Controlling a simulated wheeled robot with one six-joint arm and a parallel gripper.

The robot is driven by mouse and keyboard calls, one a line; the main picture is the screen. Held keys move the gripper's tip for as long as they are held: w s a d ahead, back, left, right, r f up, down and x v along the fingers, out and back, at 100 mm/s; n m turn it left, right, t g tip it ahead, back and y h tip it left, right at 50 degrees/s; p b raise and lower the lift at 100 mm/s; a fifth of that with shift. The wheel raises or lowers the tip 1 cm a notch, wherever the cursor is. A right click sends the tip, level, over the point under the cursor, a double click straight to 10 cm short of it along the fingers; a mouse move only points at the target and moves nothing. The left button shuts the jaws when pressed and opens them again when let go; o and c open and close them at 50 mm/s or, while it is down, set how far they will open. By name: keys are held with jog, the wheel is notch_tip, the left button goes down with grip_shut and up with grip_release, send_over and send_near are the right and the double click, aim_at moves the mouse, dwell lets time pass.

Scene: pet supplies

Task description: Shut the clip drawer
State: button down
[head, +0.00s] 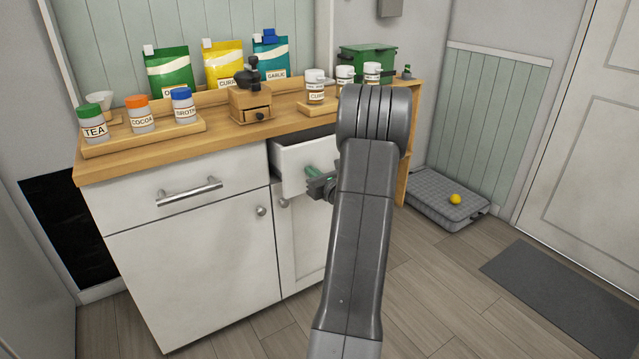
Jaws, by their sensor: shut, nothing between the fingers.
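A white drawer (292,165) under the right part of the wooden counter stands pulled out, with a dark gap showing above its front. I cannot tell from any label whether it is the clip drawer. My gripper (309,174) is at the drawer's front, its green-tipped fingers shut and empty. The fingertips look close to or touching the drawer front; I cannot tell which. My arm hides the right part of the drawer and its handle.
A shut drawer with a bar handle (188,192) is on the left. The counter (240,128) holds jars, pouches, a grinder (251,100) and a green box (367,64). A grey pet bed (436,205) with a yellow ball (455,199) and a dark mat (560,280) lie on the floor at right.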

jog(key=x, duration=1)
jog(key=shift+w+a, duration=0.3)
jog(key=shift+w, duration=0.05)
jog(key=shift+w+r, duration=0.1)
jog(key=shift+r, duration=0.2)
jog(key=shift+r, duration=0.1)
jog(key=shift+f+b, duration=0.25)
jog(key=shift+b, duration=0.1)
jog(key=v, duration=1.4)
jog(key=shift+f, duration=0.15)
